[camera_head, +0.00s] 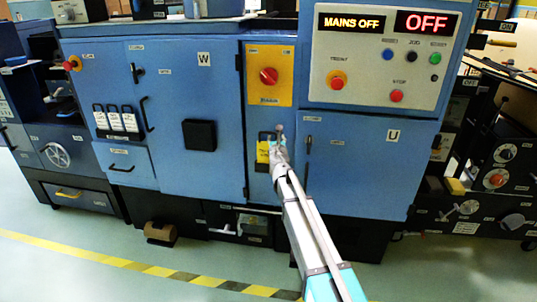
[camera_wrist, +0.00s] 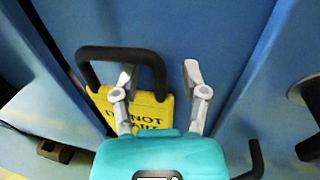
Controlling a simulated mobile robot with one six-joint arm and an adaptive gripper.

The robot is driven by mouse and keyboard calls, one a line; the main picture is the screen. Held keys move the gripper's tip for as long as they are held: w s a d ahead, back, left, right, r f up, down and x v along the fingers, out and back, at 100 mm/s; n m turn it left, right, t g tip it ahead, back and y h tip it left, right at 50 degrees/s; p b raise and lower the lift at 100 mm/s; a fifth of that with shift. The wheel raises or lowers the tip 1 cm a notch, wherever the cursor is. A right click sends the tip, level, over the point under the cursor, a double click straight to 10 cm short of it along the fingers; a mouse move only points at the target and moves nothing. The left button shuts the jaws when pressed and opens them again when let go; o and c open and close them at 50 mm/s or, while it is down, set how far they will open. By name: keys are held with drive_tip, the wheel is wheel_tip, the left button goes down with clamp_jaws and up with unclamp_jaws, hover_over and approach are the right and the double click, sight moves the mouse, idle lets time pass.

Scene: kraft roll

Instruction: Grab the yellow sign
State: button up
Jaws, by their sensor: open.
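The yellow sign (camera_wrist: 150,109) hangs on the front of the blue machine, with part of the lettering "NOT" showing in the wrist view. A thick black loop (camera_wrist: 122,52) rises from its top. The sign also shows in the head view (camera_head: 262,152), partly covered by my gripper. My gripper (camera_wrist: 158,72) is open, with its two fingers apart. The left finger overlaps the loop and sign in the picture, and the right finger is to the right of the loop. The gripper body hides the lower part of the sign. I cannot tell whether a finger touches it.
The blue machine front (camera_head: 170,90) stands close around the gripper. A yellow panel with a red knob (camera_head: 268,76) is above the sign. A control panel (camera_head: 380,60) reads "MAINS OFF" and "OFF". A striped floor line (camera_head: 150,269) crosses open floor in front.

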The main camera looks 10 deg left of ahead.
clamp_jaws()
drive_tip(key=shift+r, duration=0.2)
idle(0.4)
